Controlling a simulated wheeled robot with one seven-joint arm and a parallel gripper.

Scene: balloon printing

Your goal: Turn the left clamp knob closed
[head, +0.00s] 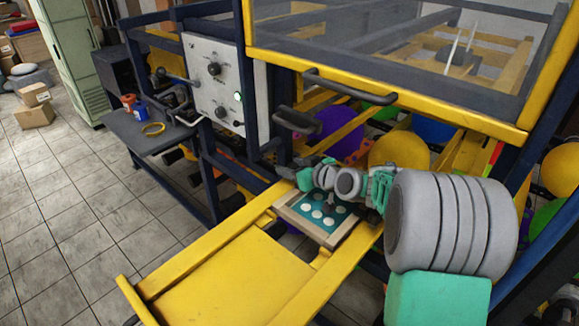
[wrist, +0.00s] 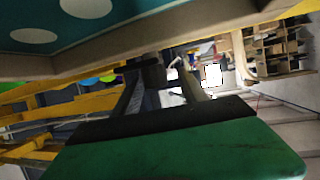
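The print frame (head: 318,214), a light-rimmed tray with a teal face and several white dots, sits between the yellow rails in the head view. Its teal dotted face (wrist: 85,22) also fills the upper left of the wrist view. My arm reaches in from the right, over the frame's far edge. My gripper (head: 297,172) is at the frame's far left corner, among small dark parts. The left clamp knob cannot be told apart from those dark parts.
A control panel (head: 214,82) with dark knobs and a lit green button stands to the left. The yellow hood (head: 400,85) with a dark handle (head: 350,87) overhangs the arm. Balloons (head: 398,150) lie behind. Yellow rails (head: 215,235) flank the frame; the tiled floor at left is open.

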